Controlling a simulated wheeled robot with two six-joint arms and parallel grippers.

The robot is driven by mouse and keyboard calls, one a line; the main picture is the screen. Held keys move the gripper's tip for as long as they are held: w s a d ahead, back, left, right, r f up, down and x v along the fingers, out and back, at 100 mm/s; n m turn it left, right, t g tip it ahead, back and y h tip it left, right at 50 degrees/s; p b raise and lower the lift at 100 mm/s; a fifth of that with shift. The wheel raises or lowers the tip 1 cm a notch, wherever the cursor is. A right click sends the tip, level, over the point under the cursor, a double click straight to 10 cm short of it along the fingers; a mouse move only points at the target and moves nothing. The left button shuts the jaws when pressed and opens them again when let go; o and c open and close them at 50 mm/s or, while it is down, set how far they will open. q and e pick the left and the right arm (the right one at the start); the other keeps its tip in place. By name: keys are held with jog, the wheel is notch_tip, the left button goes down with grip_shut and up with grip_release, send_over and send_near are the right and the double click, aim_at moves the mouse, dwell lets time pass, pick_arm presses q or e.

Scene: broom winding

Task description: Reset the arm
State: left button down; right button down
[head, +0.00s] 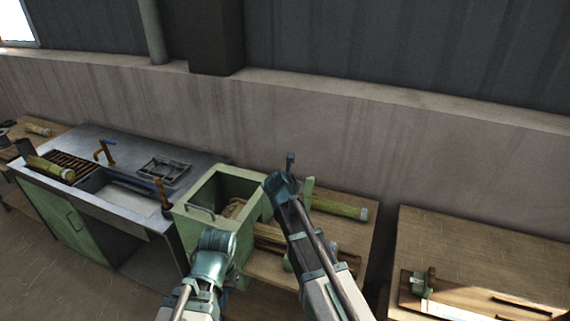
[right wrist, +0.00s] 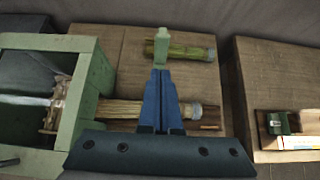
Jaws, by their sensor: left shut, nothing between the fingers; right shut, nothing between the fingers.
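My left gripper (head: 216,238) is in front of the green box, seen end-on. It is shut and holds nothing. A green post (head: 308,192) stands just right of the right gripper.
A green-yellow bundle (head: 338,208) lies on the wooden table right of the box. Another wooden table (head: 480,255) stands at far right, past a gap. A grey wall runs behind.

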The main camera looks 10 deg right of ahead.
jog(key=s+a+f+m+g+y+b, duration=0.1)
jog(key=s+a+f+m+g+b, duration=0.1)
jog(key=s+a+f+m, duration=0.3)
jog(key=s+a+f+m+g+y+b, duration=0.2)
jog(key=s+a+f+m, duration=0.3)
jog(key=s+m, duration=0.7)
jog(key=s+a+f+m+g+y+b, duration=0.1)
jog(key=s+a+f+m+g+b, duration=0.2)
jog(key=s+m, duration=0.5)
jog(key=s+a+f+g, duration=0.1)
jog(key=s+a+f, duration=0.1)
jog(key=s, duration=0.3)
jog(key=shift+s+a+g+y, duration=0.3)
jog(key=shift+s+a, duration=0.1)
